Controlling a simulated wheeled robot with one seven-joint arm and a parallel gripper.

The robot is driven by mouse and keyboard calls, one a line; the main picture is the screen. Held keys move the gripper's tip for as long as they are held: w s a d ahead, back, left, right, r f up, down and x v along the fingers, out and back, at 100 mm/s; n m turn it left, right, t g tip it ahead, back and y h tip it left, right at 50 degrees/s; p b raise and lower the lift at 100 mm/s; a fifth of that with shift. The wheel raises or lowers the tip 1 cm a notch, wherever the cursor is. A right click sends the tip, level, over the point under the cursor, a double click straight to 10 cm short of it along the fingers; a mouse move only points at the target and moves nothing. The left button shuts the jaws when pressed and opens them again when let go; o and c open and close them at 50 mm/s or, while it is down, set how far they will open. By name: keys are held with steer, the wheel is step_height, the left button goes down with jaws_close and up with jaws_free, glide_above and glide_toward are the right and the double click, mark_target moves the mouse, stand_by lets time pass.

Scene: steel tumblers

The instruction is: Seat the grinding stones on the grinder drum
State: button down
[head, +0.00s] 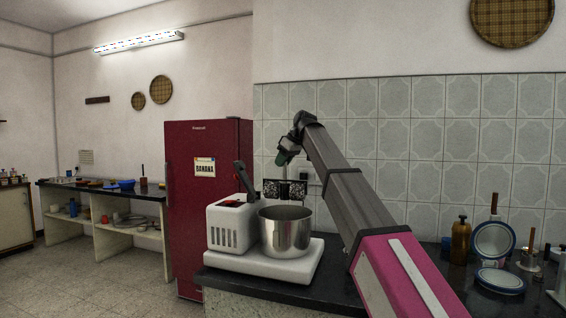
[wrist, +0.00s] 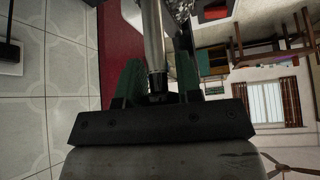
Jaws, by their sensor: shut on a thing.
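The grinder (head: 228,228) stands on the counter, with a white body and base. Its steel drum (head: 284,236) is upright with its mouth upward; its inside is mostly hidden. My gripper (head: 283,160) is above the drum, pointing down. In the wrist view its green fingers (wrist: 158,88) are shut on the steel shaft (wrist: 152,35) of the grinding stones. The dark speckled stones (head: 271,188) hang below my gripper, just over the drum's rim in the head view. I cannot tell their exact depth relative to the drum. A piece of stone also shows at the wrist view's top edge (wrist: 180,8).
A dark lever arm (head: 245,182) rises from the grinder left of the stones. The tiled wall (head: 400,120) is behind. A brown bottle (head: 460,241) and blue-rimmed enamel ware (head: 494,240) stand on the counter at right. A red fridge (head: 190,220) stands at left.

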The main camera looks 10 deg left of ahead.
mark_target(283, 183)
steer(key=shift+f, duration=1.95)
steer(key=shift+f, duration=2.25)
steer(key=shift+f, duration=2.3)
steer(key=shift+f, duration=2.05)
